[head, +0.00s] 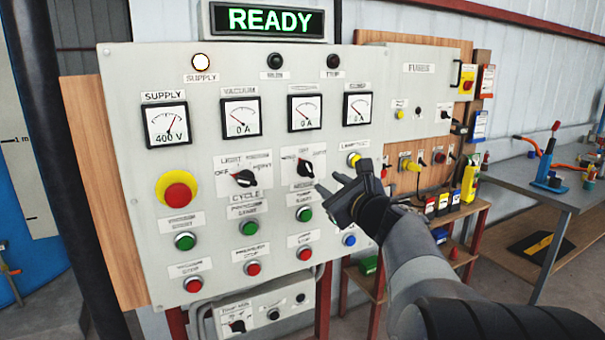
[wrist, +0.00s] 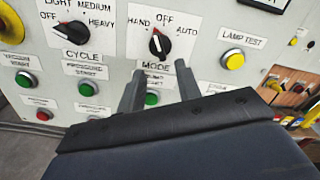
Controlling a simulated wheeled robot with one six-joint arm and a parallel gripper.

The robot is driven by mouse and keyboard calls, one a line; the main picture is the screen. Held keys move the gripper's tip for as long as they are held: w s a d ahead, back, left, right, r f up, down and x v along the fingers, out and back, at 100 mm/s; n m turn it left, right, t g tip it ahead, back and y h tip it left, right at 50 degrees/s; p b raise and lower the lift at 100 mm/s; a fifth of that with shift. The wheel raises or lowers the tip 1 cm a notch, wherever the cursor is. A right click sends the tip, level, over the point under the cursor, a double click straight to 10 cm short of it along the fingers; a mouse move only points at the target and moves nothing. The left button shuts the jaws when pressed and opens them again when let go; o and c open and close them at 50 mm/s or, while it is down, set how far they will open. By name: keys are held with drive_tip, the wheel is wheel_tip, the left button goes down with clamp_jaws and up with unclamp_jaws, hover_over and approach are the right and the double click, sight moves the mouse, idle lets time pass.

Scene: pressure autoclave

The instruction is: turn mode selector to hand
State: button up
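The mode selector (wrist: 158,44) is a black rotary knob on a white label with HAND at left, OFF at top and AUTO at right. MODE is printed below it. Its light mark appears to point up, near OFF. In the head view the same mode selector (head: 305,168) sits right of the cycle selector. My gripper (wrist: 160,68) is open and empty, its two fingers apart and just below the knob in the wrist view. In the head view my gripper (head: 328,185) is in front of the panel, to the lower right of the knob. It does not appear to touch it.
The cycle selector (head: 244,178) is to the left. The yellow lamp test button (head: 354,160) is to the right. Green start buttons (head: 304,214) and red stop buttons (head: 305,253) lie below. A red emergency button (head: 177,194) is at far left. A workbench (head: 550,180) stands right.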

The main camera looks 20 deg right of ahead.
sight(310, 172)
drive_tip(key=w+p, duration=0.1)
drive_tip(key=w, duration=0.8)
drive_tip(key=shift+a, duration=0.2)
clamp_jaws()
